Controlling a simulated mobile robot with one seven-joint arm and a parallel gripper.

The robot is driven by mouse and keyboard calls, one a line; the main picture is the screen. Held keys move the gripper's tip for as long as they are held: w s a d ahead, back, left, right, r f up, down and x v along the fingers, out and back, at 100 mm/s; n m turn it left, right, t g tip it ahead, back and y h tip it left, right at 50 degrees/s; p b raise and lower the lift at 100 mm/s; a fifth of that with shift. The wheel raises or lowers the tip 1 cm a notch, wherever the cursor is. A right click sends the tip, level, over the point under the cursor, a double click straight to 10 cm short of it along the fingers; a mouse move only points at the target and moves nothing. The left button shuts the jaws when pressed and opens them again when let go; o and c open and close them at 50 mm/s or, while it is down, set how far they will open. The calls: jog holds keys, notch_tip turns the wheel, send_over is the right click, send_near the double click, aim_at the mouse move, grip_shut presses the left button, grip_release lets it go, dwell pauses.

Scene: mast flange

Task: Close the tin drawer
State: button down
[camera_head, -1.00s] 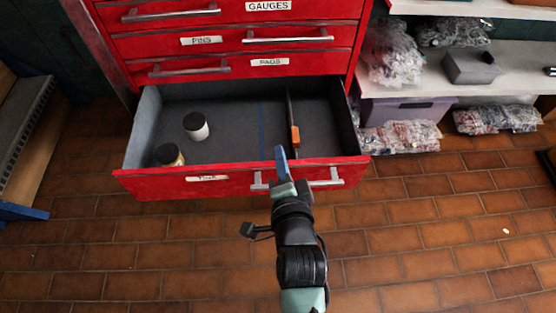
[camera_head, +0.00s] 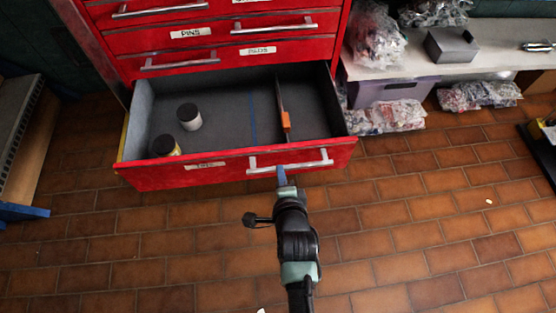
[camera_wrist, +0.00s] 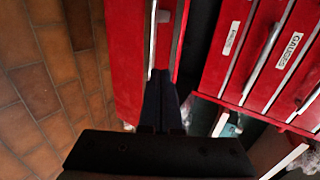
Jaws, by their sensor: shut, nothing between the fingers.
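The open red drawer (camera_head: 170,178) sticks out at the bottom of the red cabinet, grey inside. Its label is too blurred to read. A silver bar handle (camera_head: 291,162) runs along the right part of its front. My gripper (camera_head: 281,174) is shut and empty, its blue fingertips at the drawer front by the handle; whether they touch it I cannot tell. In the wrist view the dark fingers (camera_wrist: 160,98) lie together against the red drawer front (camera_wrist: 126,55). A white jar with a dark lid (camera_head: 189,117) and a yellowish jar (camera_head: 166,147) stand inside on the left.
An orange and black tool (camera_head: 285,120) lies in the drawer's right part. Closed drawers labelled PINS (camera_head: 190,33) and PADS (camera_head: 261,51) sit above. A shelf (camera_head: 400,70) with bagged goods stands right. The tiled floor in front is mostly clear.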

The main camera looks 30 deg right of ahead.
aim_at(276, 151)
jog(key=shift+w+d+f+b, duration=0.1)
jog(key=shift+w+d+b, duration=0.15)
jog(key=shift+w, duration=0.55)
jog(key=shift+w+d+f+b, duration=0.1)
jog(key=shift+w+d+b, duration=0.15)
jog(key=shift+w, duration=0.5)
jog(key=shift+w+d+f+b, duration=0.1)
jog(key=shift+w+d+b, duration=0.15)
jog(key=shift+w, duration=0.55)
